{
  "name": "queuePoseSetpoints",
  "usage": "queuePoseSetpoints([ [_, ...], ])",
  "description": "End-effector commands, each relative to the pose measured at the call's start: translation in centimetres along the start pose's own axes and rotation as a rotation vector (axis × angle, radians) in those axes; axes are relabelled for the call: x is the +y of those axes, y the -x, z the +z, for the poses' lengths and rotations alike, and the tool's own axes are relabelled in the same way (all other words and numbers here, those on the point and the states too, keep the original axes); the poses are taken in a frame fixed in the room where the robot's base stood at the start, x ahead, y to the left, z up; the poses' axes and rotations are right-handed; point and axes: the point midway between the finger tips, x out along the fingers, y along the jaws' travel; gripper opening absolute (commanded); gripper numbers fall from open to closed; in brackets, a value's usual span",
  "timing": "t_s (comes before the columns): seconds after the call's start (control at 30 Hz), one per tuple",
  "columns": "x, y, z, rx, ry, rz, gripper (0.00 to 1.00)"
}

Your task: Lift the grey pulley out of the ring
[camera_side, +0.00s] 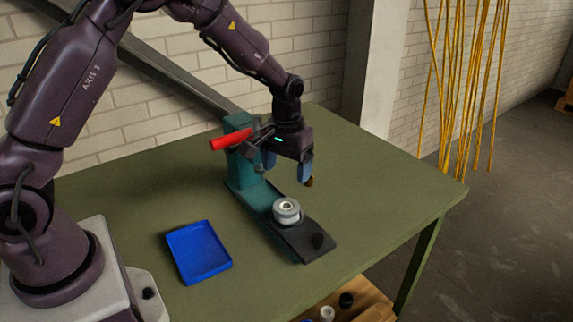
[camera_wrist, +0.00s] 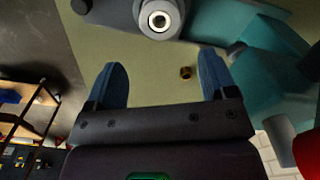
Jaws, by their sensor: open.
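In the wrist view the pulley (camera_wrist: 158,20) is at the top edge, partly cut off. My gripper (camera_side: 287,170) is open and empty, above and behind the pulley, apart from it. In the wrist view the two blue fingers of my gripper (camera_wrist: 160,70) are spread wide, with the pulley beyond their tips. How deep the pulley sits in the ring is hidden.
A teal post (camera_side: 238,150) with a red handle (camera_side: 230,140) stands close beside my gripper. A black knob (camera_side: 318,241) is on the chassis's near end. A blue tray (camera_side: 199,252) lies left. A small brass part (camera_wrist: 186,72) is on the table. The table's right side is clear.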

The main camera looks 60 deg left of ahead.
Motion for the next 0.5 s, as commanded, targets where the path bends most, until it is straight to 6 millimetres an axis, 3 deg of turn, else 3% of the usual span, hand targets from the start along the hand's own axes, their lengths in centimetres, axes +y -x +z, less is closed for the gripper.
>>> queuePoseSetpoints([
  [0.5,0.0,-5.2,0.0,-0.002,0.001,0.0,0.78],
])
